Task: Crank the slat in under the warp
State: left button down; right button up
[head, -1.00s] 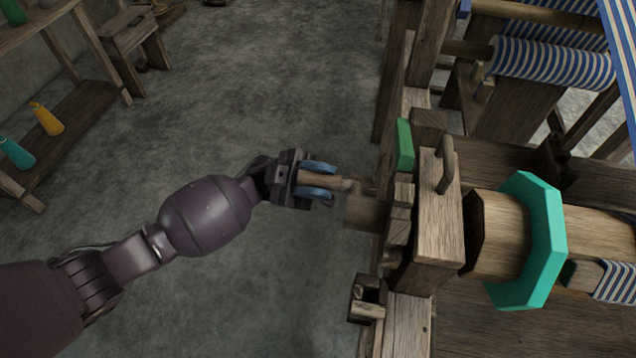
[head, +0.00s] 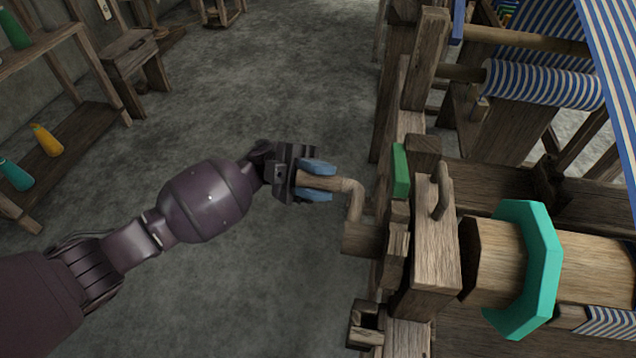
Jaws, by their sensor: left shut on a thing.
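My left gripper (head: 316,181) is shut on the wooden crank handle (head: 335,184), with its blue finger pads on either side of the grip. A wooden beam roller (head: 500,262) with a teal octagonal flange (head: 541,275) lies behind the upright post on the right. Striped blue and white cloth (head: 608,322) shows at the lower right edge, on the roller. I cannot make out a separate slat for certain. My right gripper is not in view.
A wooden post with a peg handle (head: 442,180) and a green block (head: 400,170) stand close to the crank. Striped cloth on an upper roller (head: 540,82) is at the back right. Shelves with bottles (head: 46,140) stand at left. The floor between is clear.

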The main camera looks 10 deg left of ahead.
pick_arm(q)
jog(key=shift+r, duration=0.95)
jog(key=c, duration=0.9)
grip_release()
jog(key=shift+f, duration=0.15)
jog(key=shift+f, duration=0.1)
